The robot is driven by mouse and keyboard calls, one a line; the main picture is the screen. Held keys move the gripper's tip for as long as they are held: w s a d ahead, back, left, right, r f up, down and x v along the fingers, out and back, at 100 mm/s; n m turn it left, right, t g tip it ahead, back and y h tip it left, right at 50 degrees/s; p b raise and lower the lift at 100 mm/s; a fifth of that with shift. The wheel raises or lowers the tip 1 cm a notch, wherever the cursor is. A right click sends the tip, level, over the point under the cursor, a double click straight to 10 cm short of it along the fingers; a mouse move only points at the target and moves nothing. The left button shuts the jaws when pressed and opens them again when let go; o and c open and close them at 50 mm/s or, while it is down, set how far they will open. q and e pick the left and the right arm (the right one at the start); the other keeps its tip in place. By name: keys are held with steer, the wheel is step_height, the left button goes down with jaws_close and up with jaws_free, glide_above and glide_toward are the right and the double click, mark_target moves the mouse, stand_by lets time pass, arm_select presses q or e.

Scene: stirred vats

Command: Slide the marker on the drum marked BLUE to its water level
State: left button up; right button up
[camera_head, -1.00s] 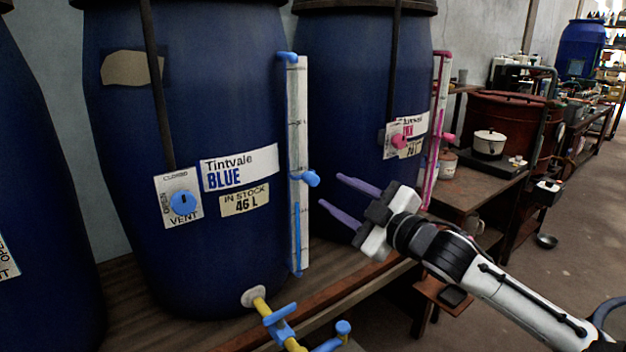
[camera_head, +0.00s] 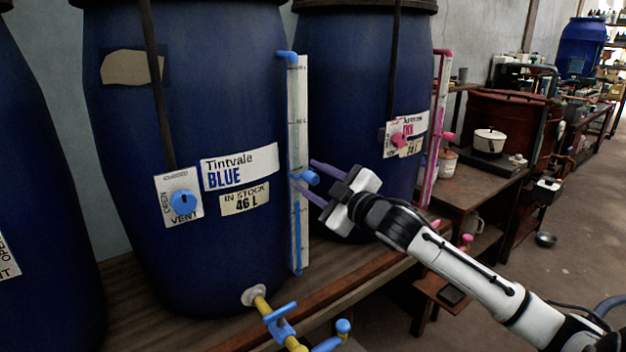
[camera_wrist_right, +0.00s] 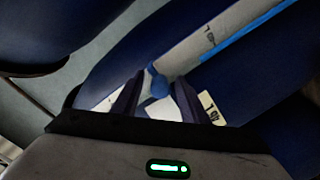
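The drum marked BLUE (camera_head: 235,100) stands at centre left, with a white sight-gauge board (camera_head: 298,110) up its right side. The blue marker (camera_head: 310,178) sits about midway on the board. A light blue water column (camera_head: 297,240) shows in the lower part of the gauge, its top below the marker. My right gripper (camera_head: 306,175) is open, its two purple fingers reaching to either side of the marker. In the wrist view the marker (camera_wrist_right: 160,85) lies between the open fingers, with a gap visible. My left gripper is not in view.
A blue vent knob (camera_head: 183,202) and a yellow outlet pipe with a blue tap (camera_head: 280,320) are on the same drum. A second drum (camera_head: 350,80) with a pink gauge (camera_head: 437,120) stands close behind to the right. The wooden bench edge (camera_head: 330,285) runs below.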

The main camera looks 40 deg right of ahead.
mark_target(300, 199)
steer(key=shift+c, duration=0.2)
